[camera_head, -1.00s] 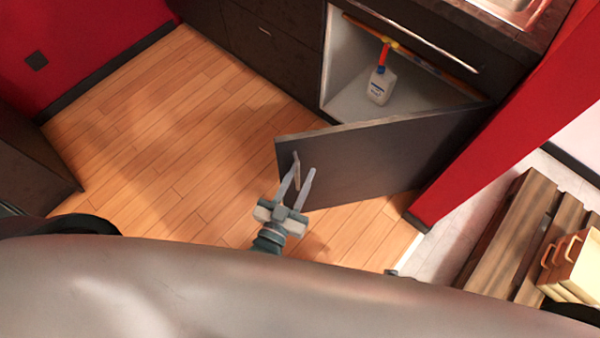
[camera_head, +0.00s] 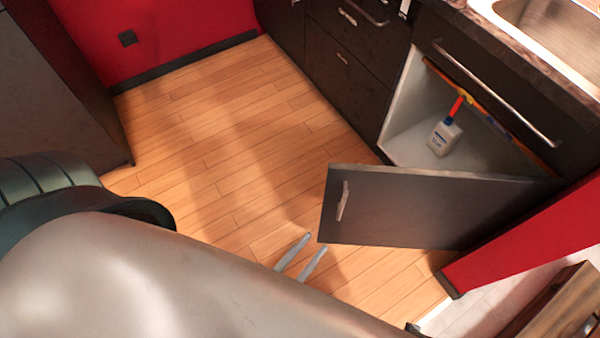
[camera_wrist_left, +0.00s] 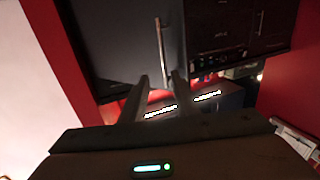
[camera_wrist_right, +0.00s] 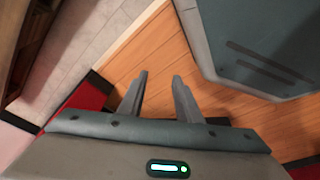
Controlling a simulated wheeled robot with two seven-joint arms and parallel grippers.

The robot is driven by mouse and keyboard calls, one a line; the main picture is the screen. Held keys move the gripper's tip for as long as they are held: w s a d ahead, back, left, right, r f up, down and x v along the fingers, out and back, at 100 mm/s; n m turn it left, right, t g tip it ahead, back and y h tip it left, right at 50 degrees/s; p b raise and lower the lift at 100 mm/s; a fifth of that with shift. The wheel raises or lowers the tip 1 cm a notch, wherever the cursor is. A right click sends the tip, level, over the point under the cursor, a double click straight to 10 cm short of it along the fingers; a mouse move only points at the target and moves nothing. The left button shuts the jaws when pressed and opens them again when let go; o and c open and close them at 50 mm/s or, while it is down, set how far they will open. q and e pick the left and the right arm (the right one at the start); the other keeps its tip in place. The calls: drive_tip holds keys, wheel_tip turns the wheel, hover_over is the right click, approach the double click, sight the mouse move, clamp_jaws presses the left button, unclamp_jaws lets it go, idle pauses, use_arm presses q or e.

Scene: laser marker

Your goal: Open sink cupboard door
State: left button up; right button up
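The sink cupboard door (camera_head: 415,210) is dark and stands swung wide open, hinged at the right. Its pale bar handle (camera_head: 343,200) is near the free left edge. My left gripper (camera_head: 312,246) is open and empty, just below and left of the door's free corner, apart from the handle. In the left wrist view, the handle (camera_wrist_left: 160,45) shows beyond the open fingers. My right gripper (camera_wrist_right: 158,85) is open and empty over the floor in the right wrist view. The cupboard's pale interior (camera_head: 405,115) is exposed.
A white bottle with a red top (camera_head: 445,135) stands inside the cupboard. Drawers (camera_head: 345,60) are left of it and a metal sink (camera_head: 555,35) is above. A red wall (camera_head: 520,245) is right of the door. The wooden floor (camera_head: 220,150) at left is clear.

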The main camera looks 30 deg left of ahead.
use_arm(q)
drive_tip(key=shift+v, duration=1.75)
use_arm(e)
drive_tip(key=shift+w+a+r, duration=0.1)
drive_tip(key=shift+w+r, duration=0.4)
drive_tip(key=shift+r, duration=0.2)
